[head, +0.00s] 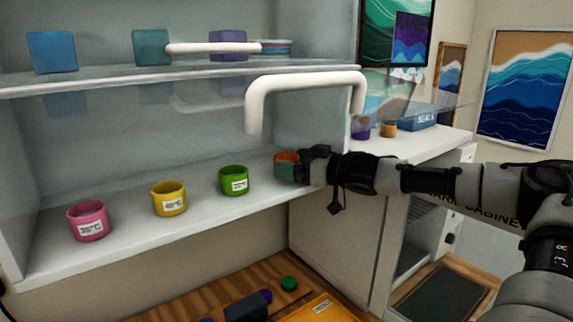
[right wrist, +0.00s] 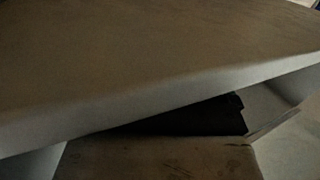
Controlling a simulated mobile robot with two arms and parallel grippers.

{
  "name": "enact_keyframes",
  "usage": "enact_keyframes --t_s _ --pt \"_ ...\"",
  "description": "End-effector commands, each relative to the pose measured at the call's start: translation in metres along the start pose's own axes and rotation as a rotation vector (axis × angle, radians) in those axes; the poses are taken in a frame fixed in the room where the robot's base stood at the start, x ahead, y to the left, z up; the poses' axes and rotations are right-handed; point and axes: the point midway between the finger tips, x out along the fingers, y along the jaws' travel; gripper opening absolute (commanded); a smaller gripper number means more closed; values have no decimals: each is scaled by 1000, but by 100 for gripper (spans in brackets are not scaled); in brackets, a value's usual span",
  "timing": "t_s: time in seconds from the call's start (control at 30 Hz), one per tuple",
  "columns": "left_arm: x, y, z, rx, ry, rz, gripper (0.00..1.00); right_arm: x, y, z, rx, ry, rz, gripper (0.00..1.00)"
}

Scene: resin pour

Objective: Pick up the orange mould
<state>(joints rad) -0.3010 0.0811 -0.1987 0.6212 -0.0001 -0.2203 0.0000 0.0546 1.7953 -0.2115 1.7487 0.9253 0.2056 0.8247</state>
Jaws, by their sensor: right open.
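The orange mould (head: 286,156) stands at the right end of the row on the white cabinet shelf in the head view. Only its upper part shows; my right gripper hides the rest. My right gripper (head: 288,170) is open at the mould, its arm coming in from the right. I cannot tell whether the fingers are around the mould or just in front of it. The right wrist view is dark and shows a pale board edge, with no mould visible. My left gripper is not in view.
Pink (head: 88,221), yellow (head: 169,198) and green (head: 233,180) moulds stand left along the shelf (head: 130,240). A raised glass door with a white handle (head: 305,82) hangs above. An orange tray (head: 322,308) lies below. Small jars (head: 389,130) stand on the right counter.

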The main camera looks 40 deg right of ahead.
Motion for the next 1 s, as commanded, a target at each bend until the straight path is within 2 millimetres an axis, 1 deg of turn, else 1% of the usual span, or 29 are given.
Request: enact_keyframes --t_s 0.03,0.1,0.4,0.77,0.87,1.0 --pt "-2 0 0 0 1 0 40 3 0 1 2 -3 1 91" --pt "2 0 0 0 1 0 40 6 1 2 -2 -4 3 91" --pt "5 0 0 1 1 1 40 21 1 2 -1 -2 3 91" --pt "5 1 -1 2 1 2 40 23 0 0 -1 0 2 91" --pt "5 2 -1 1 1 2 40 23 0 0 -1 0 2 77" --pt "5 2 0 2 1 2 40 23 0 0 -1 0 2 55"
